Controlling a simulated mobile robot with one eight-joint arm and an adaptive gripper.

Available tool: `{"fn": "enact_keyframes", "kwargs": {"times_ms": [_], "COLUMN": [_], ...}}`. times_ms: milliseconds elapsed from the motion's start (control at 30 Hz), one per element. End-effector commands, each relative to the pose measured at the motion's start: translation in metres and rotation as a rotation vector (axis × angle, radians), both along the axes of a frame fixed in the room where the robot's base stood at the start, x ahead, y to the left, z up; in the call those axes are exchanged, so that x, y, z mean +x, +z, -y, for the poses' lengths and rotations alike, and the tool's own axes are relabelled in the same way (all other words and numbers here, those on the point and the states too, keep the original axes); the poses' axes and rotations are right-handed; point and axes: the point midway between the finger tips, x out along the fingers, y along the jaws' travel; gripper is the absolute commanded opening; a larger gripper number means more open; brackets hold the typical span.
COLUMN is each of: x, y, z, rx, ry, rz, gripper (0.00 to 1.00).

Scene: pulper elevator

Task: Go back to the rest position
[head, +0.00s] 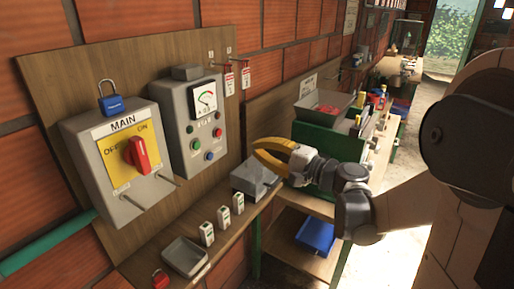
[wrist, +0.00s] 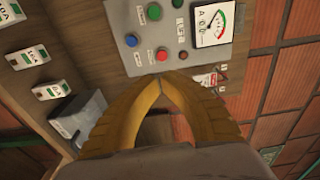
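My gripper (head: 262,150) has yellow fingers and hangs in front of the wooden board, just right of and below the grey control box (head: 190,128). In the wrist view the two fingertips (wrist: 162,78) curve together and meet at the tips. Nothing shows between them. My arm reaches in from the right of the head view, above the bench. The control box also shows in the wrist view (wrist: 205,50), with its dial and coloured buttons just beyond the fingertips.
A MAIN switch box (head: 112,155) with a red knob and a blue padlock (head: 110,103) is on the board. Several small white blocks (head: 207,233), a grey tray (head: 184,256) and a red padlock (head: 160,279) sit on the shelf. A grey box (head: 252,181) lies below the gripper.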

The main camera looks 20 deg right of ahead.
Motion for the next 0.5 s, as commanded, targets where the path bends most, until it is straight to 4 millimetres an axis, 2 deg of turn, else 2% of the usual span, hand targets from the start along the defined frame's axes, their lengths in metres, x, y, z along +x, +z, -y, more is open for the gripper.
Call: {"fn": "enact_keyframes", "kwargs": {"times_ms": [167, 267, 367, 467, 500], "x": [0.0, -0.005, -0.02, -0.05, -0.065], "y": [0.0, -0.007, -0.026, -0.058, -0.072], "z": [-0.001, -0.012, -0.038, -0.069, -0.079], "rx": [-0.003, -0.046, -0.17, -0.373, -0.468], "ry": [0.001, 0.015, 0.052, 0.108, 0.132], "rz": [-0.001, -0.023, -0.079, -0.155, -0.184], "gripper": [0.0, 0.0, 0.0, 0.0, 0.0]}}
